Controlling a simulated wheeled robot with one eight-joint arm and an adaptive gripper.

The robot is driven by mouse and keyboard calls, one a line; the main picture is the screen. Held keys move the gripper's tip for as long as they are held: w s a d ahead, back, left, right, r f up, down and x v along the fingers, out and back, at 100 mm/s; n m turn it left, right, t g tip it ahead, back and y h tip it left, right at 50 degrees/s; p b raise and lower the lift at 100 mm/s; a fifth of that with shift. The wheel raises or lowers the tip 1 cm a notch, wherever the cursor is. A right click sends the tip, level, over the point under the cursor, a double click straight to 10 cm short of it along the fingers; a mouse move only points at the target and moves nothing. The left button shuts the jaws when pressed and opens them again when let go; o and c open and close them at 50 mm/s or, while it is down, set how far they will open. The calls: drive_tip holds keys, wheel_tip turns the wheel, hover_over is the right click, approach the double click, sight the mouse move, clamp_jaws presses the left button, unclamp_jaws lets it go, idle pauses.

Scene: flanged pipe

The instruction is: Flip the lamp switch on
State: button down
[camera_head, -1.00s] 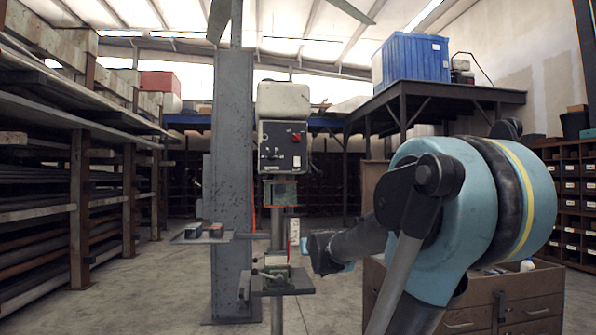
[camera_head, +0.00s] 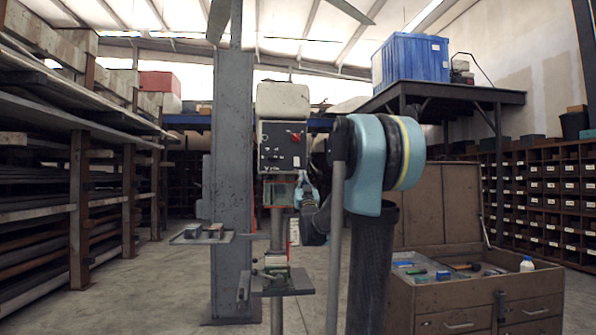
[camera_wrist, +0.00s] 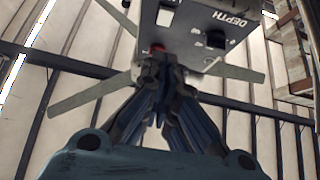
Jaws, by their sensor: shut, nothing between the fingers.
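The drill press has a grey control panel (camera_head: 281,146) with a red knob (camera_head: 296,137) and small dark controls. Which of these is the lamp switch I cannot tell. The wrist view sees the panel from below (camera_wrist: 200,25), with the word DEPTH, a dark knob (camera_wrist: 216,39) and a red part (camera_wrist: 157,47) just behind the fingertips. My gripper (camera_head: 304,183) is just below the panel's lower right corner. In the wrist view my gripper (camera_wrist: 163,62) is shut and empty, its tips close to the panel's underside; whether they touch it I cannot tell.
A grey column (camera_head: 232,180) stands left of the press. The press table (camera_head: 282,283) holds a vise below. A small shelf (camera_head: 205,237) is at left. An open brown tool chest (camera_head: 455,290) stands at right. Pipe racks line the left side.

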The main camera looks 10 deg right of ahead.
drive_tip(key=shift+w, duration=0.1)
approach(297, 159)
wheel_tip(297, 159, up, 3)
drive_tip(key=shift+w, duration=0.95)
drive_tip(key=shift+w+f, duration=0.1)
drive_tip(key=shift+w, duration=0.75)
